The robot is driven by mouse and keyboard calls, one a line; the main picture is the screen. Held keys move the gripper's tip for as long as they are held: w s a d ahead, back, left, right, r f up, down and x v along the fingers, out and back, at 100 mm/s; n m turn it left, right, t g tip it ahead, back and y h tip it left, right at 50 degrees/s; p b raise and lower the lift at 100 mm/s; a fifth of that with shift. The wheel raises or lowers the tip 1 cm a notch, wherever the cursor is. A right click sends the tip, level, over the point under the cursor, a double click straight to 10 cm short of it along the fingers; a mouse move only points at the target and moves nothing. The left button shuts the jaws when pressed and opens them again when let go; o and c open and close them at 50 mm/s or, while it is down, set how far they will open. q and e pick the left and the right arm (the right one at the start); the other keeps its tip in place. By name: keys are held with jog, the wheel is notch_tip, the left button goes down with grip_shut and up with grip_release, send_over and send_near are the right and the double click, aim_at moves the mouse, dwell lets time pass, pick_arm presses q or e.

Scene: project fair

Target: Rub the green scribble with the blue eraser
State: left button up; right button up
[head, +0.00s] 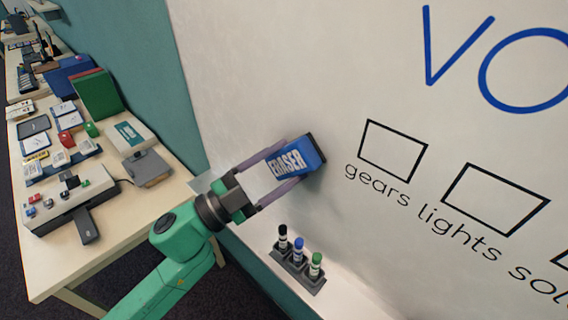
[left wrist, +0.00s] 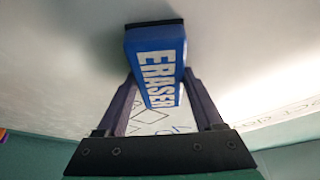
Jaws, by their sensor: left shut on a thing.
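The blue eraser (head: 296,158) with white "ERASER" lettering and a dark pad is at the whiteboard's lower left part. My left gripper (head: 284,166) is shut on it. In the left wrist view the eraser (left wrist: 156,62) sits between both fingers of the gripper (left wrist: 155,88), its dark pad toward the board; I cannot tell whether the pad touches. The whiteboard (head: 260,60) carries blue letters, black boxes and the words "gears", "lights" and a cut-off third. No green scribble shows in either view. My right gripper is not in view.
A marker holder (head: 298,268) with black, blue and green-capped markers stands on the ledge (head: 345,295) below the board. A table (head: 120,215) at the left holds a grey control box (head: 70,200), books, a green folder (head: 96,94) and several small items.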

aim_at(271, 156)
pick_arm(q)
jog(key=w+a, duration=0.2)
jog(key=shift+w+a, duration=0.1)
jog(key=shift+a, duration=0.2)
jog(key=shift+w+a+b, duration=0.3)
jog(key=shift+w+a, duration=1)
jog(key=shift+a, duration=0.25)
jog(key=shift+w+a+b, duration=0.3)
jog(key=shift+w+a, duration=0.95)
jog(key=shift+a, duration=0.3)
jog(key=shift+s+a+f, duration=0.15)
jog(key=shift+s+a, duration=0.1)
jog(key=shift+s, duration=0.2)
jog(key=s+a, duration=0.1)
jog(key=s, duration=0.1)
jog(key=s+a, duration=0.2)
jog(key=shift+a+b, duration=0.1)
jog(key=shift+b, duration=0.2)
jog(key=shift+s+a, duration=0.95)
jog(key=shift+s, duration=0.2)
